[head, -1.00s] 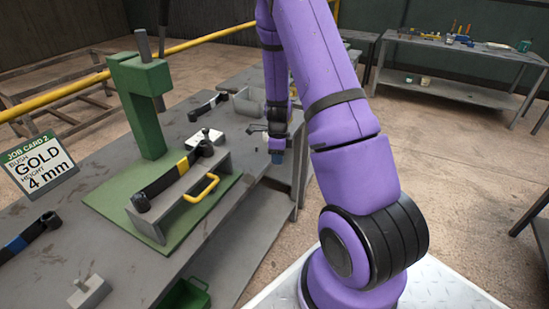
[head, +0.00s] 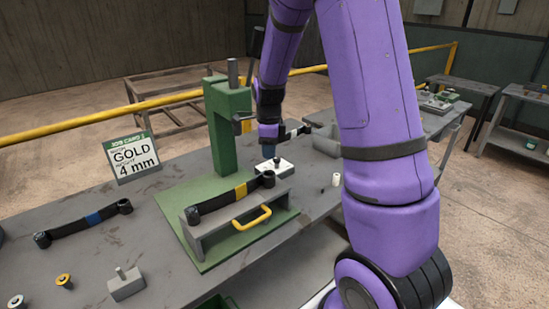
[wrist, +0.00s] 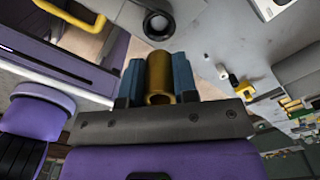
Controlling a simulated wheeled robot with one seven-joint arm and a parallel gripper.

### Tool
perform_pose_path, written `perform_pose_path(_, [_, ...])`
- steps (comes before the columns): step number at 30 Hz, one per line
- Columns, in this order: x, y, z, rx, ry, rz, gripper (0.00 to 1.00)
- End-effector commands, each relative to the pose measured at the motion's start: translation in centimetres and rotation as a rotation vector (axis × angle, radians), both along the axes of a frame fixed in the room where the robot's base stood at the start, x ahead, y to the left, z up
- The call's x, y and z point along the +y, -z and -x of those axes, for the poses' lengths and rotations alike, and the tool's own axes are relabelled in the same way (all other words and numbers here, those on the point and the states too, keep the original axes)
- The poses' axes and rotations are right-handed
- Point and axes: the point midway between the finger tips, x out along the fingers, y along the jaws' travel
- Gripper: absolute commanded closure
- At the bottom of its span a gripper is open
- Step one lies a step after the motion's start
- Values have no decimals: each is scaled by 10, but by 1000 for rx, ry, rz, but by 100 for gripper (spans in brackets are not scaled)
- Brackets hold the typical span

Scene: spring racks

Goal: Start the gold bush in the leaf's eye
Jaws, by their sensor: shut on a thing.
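My gripper (head: 268,150) hangs above the table, just beyond the leaf's upper end in the head view. In the wrist view its blue fingers (wrist: 160,80) are shut on the gold bush (wrist: 160,72), a hollow brass-coloured sleeve. The black leaf (head: 215,201) with a yellow band lies on a grey stand (head: 240,220) on the green press base. Its eye (head: 267,179) is at the far right end, below my gripper in the picture. A dark round eye (wrist: 158,25) shows ahead of the bush in the wrist view, apart from it. The bush is hidden in the head view.
The green press (head: 228,130) stands left of my gripper. A white block (head: 274,168) with knobs lies behind the leaf. A blue-banded leaf (head: 85,226), a gold bush-like piece (head: 64,281) and a job card reading gold, 4 mm (head: 137,158) are at left.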

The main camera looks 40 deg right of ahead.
Motion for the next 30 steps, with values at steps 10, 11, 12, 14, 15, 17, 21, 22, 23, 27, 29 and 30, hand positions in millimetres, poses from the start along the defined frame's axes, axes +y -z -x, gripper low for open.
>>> perform_pose_path(10, [0,-1,0,0,-1,1,90])
perform_pose_path(11, [0,-1,0,0,-1,1,90])
perform_pose_path(12, [0,-1,0,0,-1,1,90])
perform_pose_path(14, [0,0,0,1,-1,2,90])
perform_pose_path(15, [0,3,0,2,-1,1,90])
perform_pose_path(17, [0,7,0,2,-1,1,90])
perform_pose_path(21, [0,18,1,2,-2,1,90])
perform_pose_path(22, [0,21,1,3,-2,1,90])
perform_pose_path(23, [0,23,1,3,-1,2,90])
perform_pose_path(27, [0,34,0,2,-1,1,90])
perform_pose_path(29, [0,39,0,2,-2,1,90])
perform_pose_path(30, [0,41,0,2,-2,1,90])
